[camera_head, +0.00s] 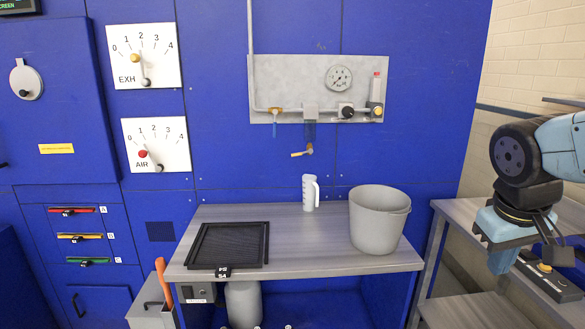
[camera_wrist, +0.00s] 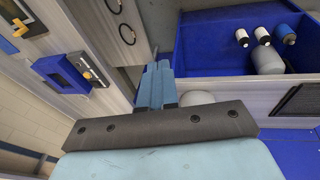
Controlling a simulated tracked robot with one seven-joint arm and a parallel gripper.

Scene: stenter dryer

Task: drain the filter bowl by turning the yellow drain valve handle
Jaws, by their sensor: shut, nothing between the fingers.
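The filter bowl (camera_head: 310,133) hangs as a blue see-through cup under a grey block on the wall panel. The yellow drain valve handle (camera_head: 300,154) sticks out to the left below the bowl, roughly level. My gripper (camera_head: 499,266) is at the far right of the head view, well away from the bowl and the handle, pointing down. In the wrist view, its light blue fingers (camera_wrist: 156,85) are together and hold nothing. The bowl and handle do not show in the wrist view.
A side table (camera_head: 448,212) stands under my gripper, with a dark control box (camera_head: 548,276). The air before the panel is clear.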

